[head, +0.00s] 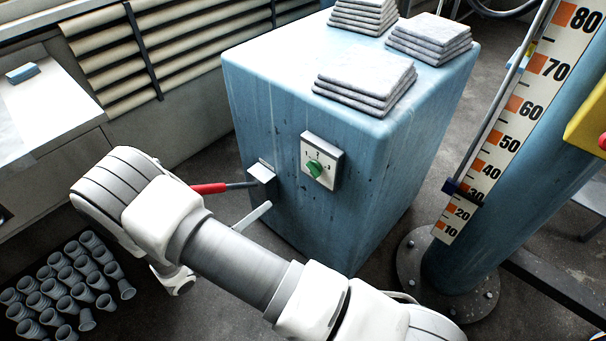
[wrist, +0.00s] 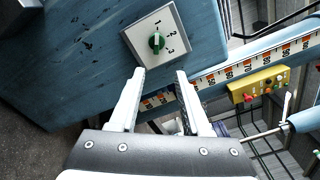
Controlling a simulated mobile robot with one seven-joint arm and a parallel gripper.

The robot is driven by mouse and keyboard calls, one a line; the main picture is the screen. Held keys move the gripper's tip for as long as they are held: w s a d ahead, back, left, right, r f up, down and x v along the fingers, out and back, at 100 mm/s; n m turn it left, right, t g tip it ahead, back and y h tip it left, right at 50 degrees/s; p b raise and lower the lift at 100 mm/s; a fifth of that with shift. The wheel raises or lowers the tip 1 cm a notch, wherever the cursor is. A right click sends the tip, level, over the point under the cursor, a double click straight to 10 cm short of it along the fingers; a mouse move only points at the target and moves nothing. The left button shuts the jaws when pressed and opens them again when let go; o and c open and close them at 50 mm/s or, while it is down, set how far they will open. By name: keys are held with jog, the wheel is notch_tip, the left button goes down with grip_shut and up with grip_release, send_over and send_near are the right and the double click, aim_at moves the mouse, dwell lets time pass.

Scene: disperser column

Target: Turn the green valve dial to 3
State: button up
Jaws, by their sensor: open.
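The green valve dial (head: 314,168) sits on a square white plate (head: 335,156) marked 1, 2 and 3, on the front of a blue cabinet (head: 290,215). In the wrist view the dial (wrist: 156,41) shows near the top, just beyond the fingertips. Its grip lies roughly upright there, with the 1 above it and the 2 and 3 to its right. I cannot tell for sure which number it points to. My gripper (wrist: 160,72) is open and empty, apart from the dial. In the head view my arm hides most of the gripper.
A red-handled lever (head: 210,187) juts from the cabinet left of the dial. Stacked grey slabs (head: 365,75) lie on top. A blue column with a numbered scale (head: 500,135) stands right. Grey cups (head: 65,285) stand at lower left. A yellow control box (wrist: 257,85) shows in the wrist view.

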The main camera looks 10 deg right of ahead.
jog(key=b, duration=0.2)
send_near(309, 171)
jog(key=shift+n+t, duration=0.3)
jog(key=x, duration=0.8)
jog(key=shift+d+f, duration=0.1)
jog(key=shift+d, duration=0.15)
jog(key=shift+c, duration=0.3)
grip_shut()
